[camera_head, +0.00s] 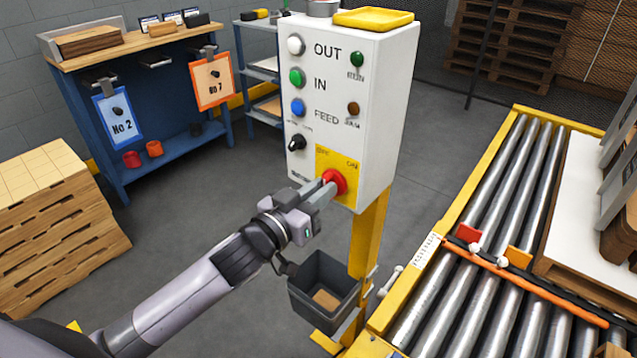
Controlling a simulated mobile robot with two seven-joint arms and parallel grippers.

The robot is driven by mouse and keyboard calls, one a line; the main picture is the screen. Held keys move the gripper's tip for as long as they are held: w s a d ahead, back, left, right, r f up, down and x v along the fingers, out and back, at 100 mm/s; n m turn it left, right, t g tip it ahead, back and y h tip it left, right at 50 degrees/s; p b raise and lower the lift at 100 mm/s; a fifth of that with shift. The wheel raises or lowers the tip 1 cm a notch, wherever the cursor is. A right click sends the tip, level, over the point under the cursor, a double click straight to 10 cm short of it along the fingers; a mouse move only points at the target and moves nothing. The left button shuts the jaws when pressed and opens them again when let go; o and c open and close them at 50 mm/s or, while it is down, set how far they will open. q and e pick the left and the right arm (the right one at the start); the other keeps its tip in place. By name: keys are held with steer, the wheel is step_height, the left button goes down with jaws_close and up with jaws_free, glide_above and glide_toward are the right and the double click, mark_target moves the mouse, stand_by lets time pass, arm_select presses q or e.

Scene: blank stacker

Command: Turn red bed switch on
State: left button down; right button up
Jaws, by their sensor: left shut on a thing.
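The red bed switch (335,182) is a round red knob on a yellow plate (325,160) at the lower right of the white control box's front. My left gripper (325,190) reaches up to it from the lower left and is shut on the knob. The fingers cover part of the knob, and its turn position is hard to tell. The white control box (375,110) also carries white, green and blue buttons labelled OUT, IN and FEED, and a black selector (297,142). My right gripper is not in view.
A yellow post (368,235) holds the box, with a dark bin (325,285) low beside it. A roller conveyor (480,230) lies at right. A blue workbench (170,150) and stacked wooden boards (60,240) stand at left. Grey floor is clear between.

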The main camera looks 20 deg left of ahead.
arm_select(q)
steer(key=m+p, duration=0.1)
steer(key=m, duration=0.4)
steer(key=m+p, duration=0.2)
steer(key=m, duration=0.3)
steer(key=shift+s+d, duration=0.1)
steer(key=shift+d, duration=0.1)
stand_by(0.5)
steer(key=c, duration=1.1)
jaws_free()
steer(key=shift+s+f, duration=0.1)
steer(key=shift+v, duration=3.45)
